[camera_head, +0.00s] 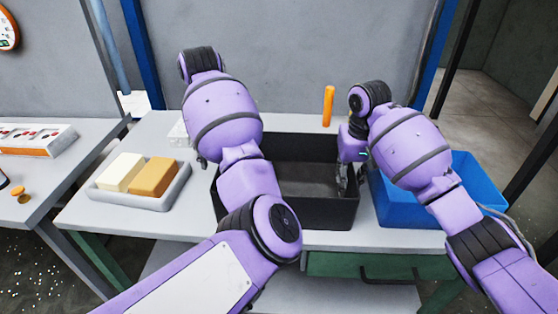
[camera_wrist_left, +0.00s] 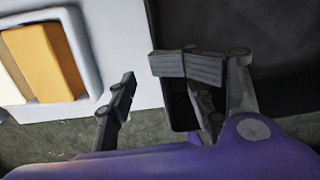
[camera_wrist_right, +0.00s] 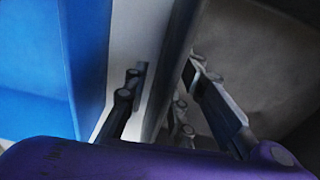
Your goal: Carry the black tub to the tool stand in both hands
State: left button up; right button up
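The black tub (camera_head: 318,212) stands on the grey table in the middle of the head view. My right gripper (camera_head: 345,176) is at its right end; in the right wrist view (camera_wrist_right: 165,72) its open fingers are on either side of the tub's right wall (camera_wrist_right: 174,60). My left gripper (camera_wrist_left: 141,74) is hidden behind my left arm in the head view. In the left wrist view it is wide open at the tub's left end, one finger outside and one over the tub (camera_wrist_left: 270,45). I cannot make out the tool stand for certain.
An orange upright handle (camera_head: 328,106) stands behind the tub. A blue bin (camera_head: 404,214) is close on the tub's right. A grey tray (camera_head: 138,201) with a cream block and a tan block is on the left. A side table (camera_head: 62,160) stands further left.

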pick_arm(q)
notch_tip(320, 180, up, 5)
jog(key=shift+s+d+r, duration=0.1)
jog(key=shift+r, duration=0.15)
pick_arm(e)
jog(key=shift+r, duration=0.15)
jog(key=r, duration=1.1)
jog(key=shift+s+r, duration=0.3)
jog(key=shift+r, duration=0.1)
pick_arm(q)
jog(key=shift+s, duration=0.1)
pick_arm(e)
jog(key=shift+f, duration=0.1)
